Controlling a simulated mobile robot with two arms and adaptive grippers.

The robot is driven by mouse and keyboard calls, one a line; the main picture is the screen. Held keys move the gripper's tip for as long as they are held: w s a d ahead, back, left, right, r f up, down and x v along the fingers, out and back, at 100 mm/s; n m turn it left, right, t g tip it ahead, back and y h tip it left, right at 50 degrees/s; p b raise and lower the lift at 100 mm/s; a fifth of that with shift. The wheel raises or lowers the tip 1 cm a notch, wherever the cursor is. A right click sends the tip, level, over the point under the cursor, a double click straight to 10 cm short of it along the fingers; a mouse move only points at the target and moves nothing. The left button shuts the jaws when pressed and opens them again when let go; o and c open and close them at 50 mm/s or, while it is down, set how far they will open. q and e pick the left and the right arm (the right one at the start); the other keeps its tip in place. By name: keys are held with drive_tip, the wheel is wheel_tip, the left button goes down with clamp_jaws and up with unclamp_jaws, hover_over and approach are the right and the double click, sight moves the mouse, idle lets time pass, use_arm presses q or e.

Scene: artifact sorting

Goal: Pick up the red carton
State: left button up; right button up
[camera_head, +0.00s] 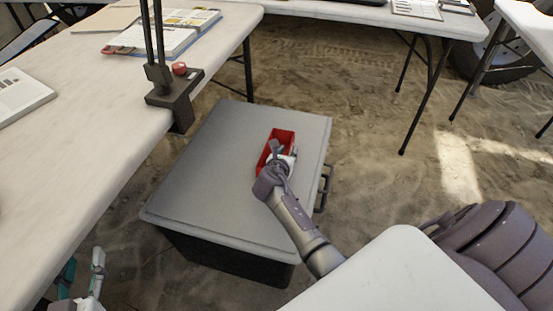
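The red carton (283,135) looks like an open-topped box and rests on the grey lid of a large bin (225,130). My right gripper (281,152) is at the carton, over its opening and near side. The gripper's wrist and fingers hide part of the carton. I cannot tell whether the fingers are closed on its wall. My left gripper (92,275) is partly in view at the bottom left corner, far from the carton. Its finger opening is not clear.
A long pale table (90,110) runs along the left, with a dark clamped stand (174,97) at its edge and an open book (165,32) on it. Another table (370,12) stands at the back. Sandy floor (370,140) is clear right of the bin.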

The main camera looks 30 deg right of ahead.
clamp_jaws()
drive_tip(key=shift+r, duration=0.1)
